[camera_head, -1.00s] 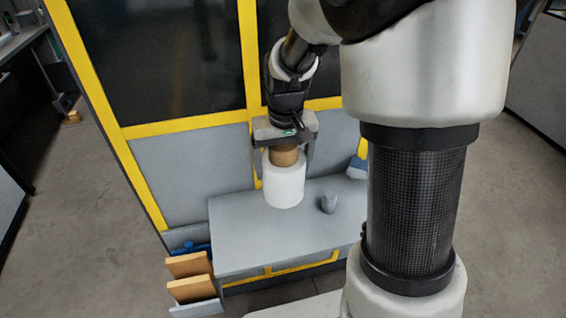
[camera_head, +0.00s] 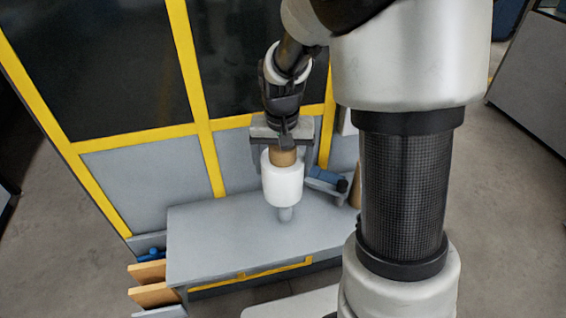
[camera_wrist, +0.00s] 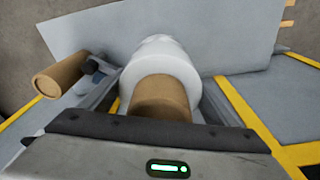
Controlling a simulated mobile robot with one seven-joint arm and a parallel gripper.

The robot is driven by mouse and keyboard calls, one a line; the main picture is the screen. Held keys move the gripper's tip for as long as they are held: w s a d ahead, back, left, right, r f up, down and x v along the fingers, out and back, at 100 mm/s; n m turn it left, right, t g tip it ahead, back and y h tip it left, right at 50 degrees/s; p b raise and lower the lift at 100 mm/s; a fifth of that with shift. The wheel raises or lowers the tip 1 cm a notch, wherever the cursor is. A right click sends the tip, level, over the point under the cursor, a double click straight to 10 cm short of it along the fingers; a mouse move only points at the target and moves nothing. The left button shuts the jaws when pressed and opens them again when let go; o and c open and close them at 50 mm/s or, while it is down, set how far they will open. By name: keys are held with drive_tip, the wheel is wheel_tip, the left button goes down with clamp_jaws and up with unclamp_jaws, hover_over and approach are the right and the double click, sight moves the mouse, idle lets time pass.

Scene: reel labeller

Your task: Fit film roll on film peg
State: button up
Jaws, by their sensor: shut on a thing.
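The film roll (camera_head: 283,184) is a white cylinder with a brown core (camera_head: 283,157) standing out of its top. My gripper (camera_head: 283,155) is shut on the core and holds the roll upright above the table. I cannot tell whether roll and peg touch. In the wrist view the white film (camera_wrist: 160,65) and the brown core (camera_wrist: 161,98) lie in front of my gripper, and the peg is hidden.
The grey table (camera_head: 215,235) is mostly clear. A brown tube (camera_wrist: 60,75) lies left in the wrist view. Brown boards (camera_head: 150,283) stand at the table's left. A yellow-framed machine rises behind.

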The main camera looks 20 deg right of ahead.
sight(285, 153)
drive_tip(key=shift+d, duration=0.35)
drive_tip(key=shift+f+b, duration=1.45)
drive_tip(key=shift+f, duration=0.5)
drive_tip(key=shift+f+b, duration=2.95)
drive_tip(key=shift+f, duration=0.95)
drive_tip(key=o, duration=1.7)
drive_tip(key=shift+c, duration=0.2)
drive_tip(key=r+p, duration=0.1)
drive_tip(key=r, duration=0.4)
drive_tip(key=s+r+p, duration=0.1)
drive_tip(key=r, duration=0.5)
drive_tip(key=s+r+p, duration=0.1)
drive_tip(key=r, duration=0.5)
drive_tip(key=shift+a+r, duration=0.15)
drive_tip(key=shift+a, duration=0.25)
